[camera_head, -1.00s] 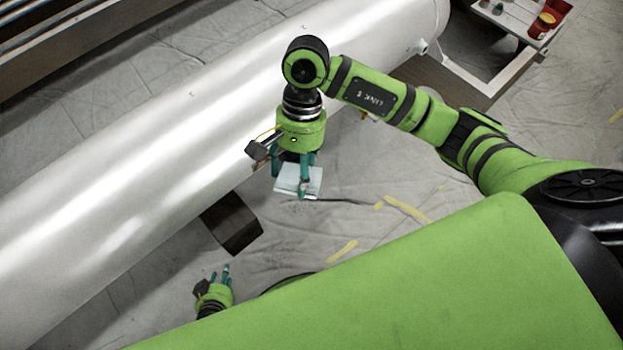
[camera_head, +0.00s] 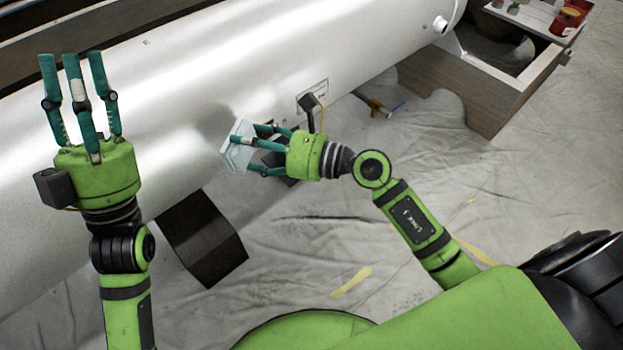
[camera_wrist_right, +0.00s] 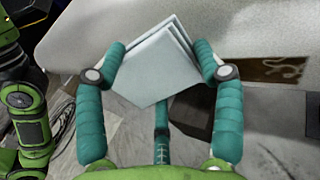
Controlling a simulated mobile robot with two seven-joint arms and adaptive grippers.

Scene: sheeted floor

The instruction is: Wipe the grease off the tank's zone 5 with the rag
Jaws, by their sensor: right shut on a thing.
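The tank (camera_head: 290,75) is a long pale metal cylinder running from lower left to upper right in the head view; a small label plate (camera_head: 312,93) is on its side. My right gripper (camera_head: 250,148) is shut on the folded pale rag (camera_head: 236,152), close to the tank's near side; contact cannot be told. In the right wrist view the folded rag (camera_wrist_right: 155,65) sits between the teal fingers. My left gripper (camera_head: 80,65) is raised in front of the tank's left part, fingers spread and pointing up, empty. No grease or zone number is readable.
A dark support block (camera_head: 203,238) stands under the tank. A wooden support (camera_head: 465,85) and a white tray (camera_head: 535,18) with a red container (camera_head: 567,20) are at upper right. A thin tool (camera_head: 380,106) lies on the sheeted floor. Yellow strips mark open floor in front.

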